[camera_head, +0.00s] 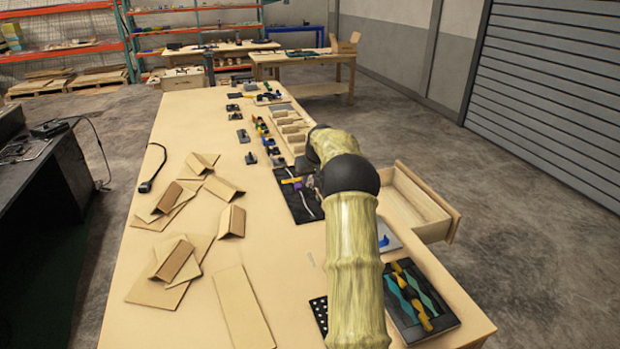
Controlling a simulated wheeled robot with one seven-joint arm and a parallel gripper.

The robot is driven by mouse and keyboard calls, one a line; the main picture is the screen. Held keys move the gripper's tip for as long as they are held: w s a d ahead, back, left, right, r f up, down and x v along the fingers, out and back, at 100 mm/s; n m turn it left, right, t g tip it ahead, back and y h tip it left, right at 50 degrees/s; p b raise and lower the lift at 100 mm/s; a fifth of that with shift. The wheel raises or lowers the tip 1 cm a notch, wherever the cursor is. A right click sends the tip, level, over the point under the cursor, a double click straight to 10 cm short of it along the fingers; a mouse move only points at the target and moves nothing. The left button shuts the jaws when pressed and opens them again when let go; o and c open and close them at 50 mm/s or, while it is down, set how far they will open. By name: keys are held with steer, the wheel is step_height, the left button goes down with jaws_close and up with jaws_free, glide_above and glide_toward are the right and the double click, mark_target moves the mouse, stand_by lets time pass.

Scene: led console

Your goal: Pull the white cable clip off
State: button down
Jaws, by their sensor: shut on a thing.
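My gripper (309,186) is small and dark in the head view, low over the right side of a black board (298,207) on the long table. My arm hides part of it. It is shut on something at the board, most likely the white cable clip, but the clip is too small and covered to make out. A pale, wavy cable (309,203) runs down the board below the gripper. A yellow strip (291,181) and a purple piece (298,185) lie at the board's top, just left of the gripper.
An open wooden drawer (415,203) juts out right of the table. A dark tray (421,301) with teal and yellow parts sits at the front right. Folded cardboard pieces (172,260) cover the left; a wooden tray of blocks (287,128) stands beyond the board.

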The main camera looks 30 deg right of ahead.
mark_target(310, 179)
steer(key=shift+r+p, duration=1.15)
steer(key=shift+r, duration=0.35)
steer(key=shift+w+f, duration=0.1)
